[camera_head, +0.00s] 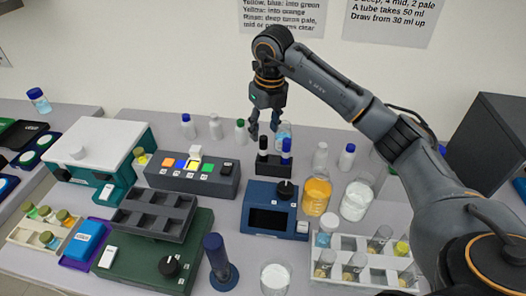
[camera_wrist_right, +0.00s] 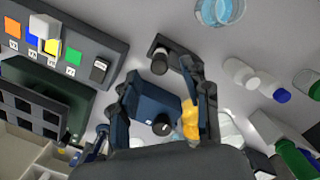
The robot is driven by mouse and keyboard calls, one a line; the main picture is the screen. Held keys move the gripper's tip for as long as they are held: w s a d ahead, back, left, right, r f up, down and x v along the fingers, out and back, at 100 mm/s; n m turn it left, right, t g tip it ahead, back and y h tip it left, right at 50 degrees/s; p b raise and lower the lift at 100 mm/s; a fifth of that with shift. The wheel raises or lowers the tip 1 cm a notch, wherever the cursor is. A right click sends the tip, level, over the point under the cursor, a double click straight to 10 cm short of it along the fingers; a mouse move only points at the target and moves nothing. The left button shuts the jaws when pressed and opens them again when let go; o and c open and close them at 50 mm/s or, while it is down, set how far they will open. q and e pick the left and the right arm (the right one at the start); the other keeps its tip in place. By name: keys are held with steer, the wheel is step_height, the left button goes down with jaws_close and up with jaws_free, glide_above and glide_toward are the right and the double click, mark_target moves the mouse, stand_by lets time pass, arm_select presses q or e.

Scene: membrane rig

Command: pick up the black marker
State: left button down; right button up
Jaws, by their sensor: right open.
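Whether a finger touches a marker cannot be told. My left gripper is not in view.
A blue device with a dark screen (camera_head: 268,217) stands in front of the holder. A grey box with coloured squares (camera_head: 190,181) is to the left. Bottles of orange (camera_head: 316,196) and white (camera_head: 356,200) stand to the right. A glass beaker (camera_wrist_right: 220,10) is close behind the holder.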

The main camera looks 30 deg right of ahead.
mark_target(264, 138)
steer(key=shift+f, duration=0.25)
steer(key=shift+a+f+p, duration=0.1)
steer(key=shift+f+p, duration=0.25)
steer(key=shift+p, duration=0.1)
step_height(264, 138, down, 4)
steer(key=shift+r+p, duration=0.25)
steer(key=shift+p, duration=0.4)
steer(key=shift+w+f, duration=0.15)
steer(key=shift+f, duration=0.2)
steer(key=c, duration=0.8)
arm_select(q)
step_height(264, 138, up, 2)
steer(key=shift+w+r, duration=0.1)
arm_select(e)
steer(key=shift+c, duration=0.7)
